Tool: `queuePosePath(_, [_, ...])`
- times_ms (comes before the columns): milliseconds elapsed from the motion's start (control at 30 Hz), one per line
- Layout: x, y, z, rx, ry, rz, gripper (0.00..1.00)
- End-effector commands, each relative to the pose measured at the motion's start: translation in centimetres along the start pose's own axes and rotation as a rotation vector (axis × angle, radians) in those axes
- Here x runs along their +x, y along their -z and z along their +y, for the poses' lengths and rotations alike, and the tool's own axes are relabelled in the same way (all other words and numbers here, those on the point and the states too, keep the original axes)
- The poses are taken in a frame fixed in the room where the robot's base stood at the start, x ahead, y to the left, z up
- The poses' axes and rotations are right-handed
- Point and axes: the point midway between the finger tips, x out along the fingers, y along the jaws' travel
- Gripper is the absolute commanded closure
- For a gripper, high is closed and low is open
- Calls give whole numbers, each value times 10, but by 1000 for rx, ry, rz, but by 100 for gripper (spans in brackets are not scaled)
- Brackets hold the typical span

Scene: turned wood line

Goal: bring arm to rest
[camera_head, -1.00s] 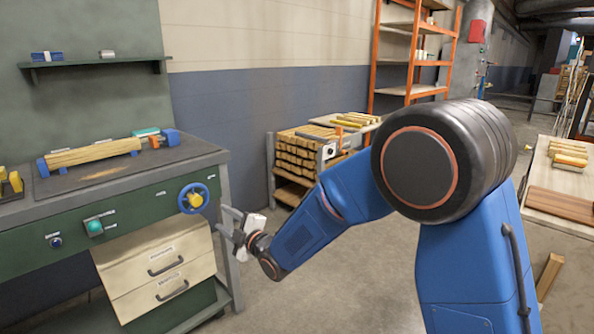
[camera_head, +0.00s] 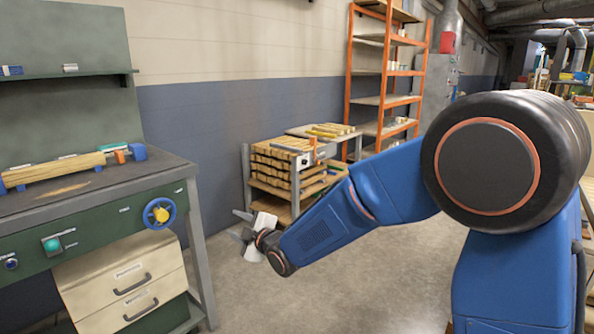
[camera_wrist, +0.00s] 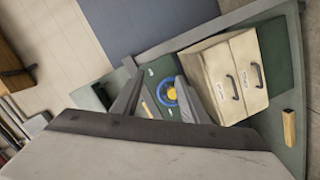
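My gripper (camera_head: 234,224) is at the end of my blue arm, left of the middle in the head view. Its two grey fingers stand apart with nothing visible between them. It is in front of the wall, to the right of the green workbench (camera_head: 110,208), and appears clear of it. In the wrist view my gripper (camera_wrist: 158,80) also shows two separated fingers. The blue handwheel (camera_wrist: 167,91) with its yellow hub shows in the gap behind them. My arm is bent, with the forearm sloping down to the left.
The handwheel (camera_head: 159,213) and cream drawers (camera_head: 127,287) are on the bench front. A wood block (camera_head: 52,170) lies on top. A cart of stacked timber (camera_head: 284,168) and an orange rack (camera_head: 349,90) stand along the wall. Open floor (camera_head: 370,285) lies below my arm.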

Motion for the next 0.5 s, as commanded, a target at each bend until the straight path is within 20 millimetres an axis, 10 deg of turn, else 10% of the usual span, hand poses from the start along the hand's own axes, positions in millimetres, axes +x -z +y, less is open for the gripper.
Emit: queuePosePath(500, [-171,-106,76,373,54,-410,60])
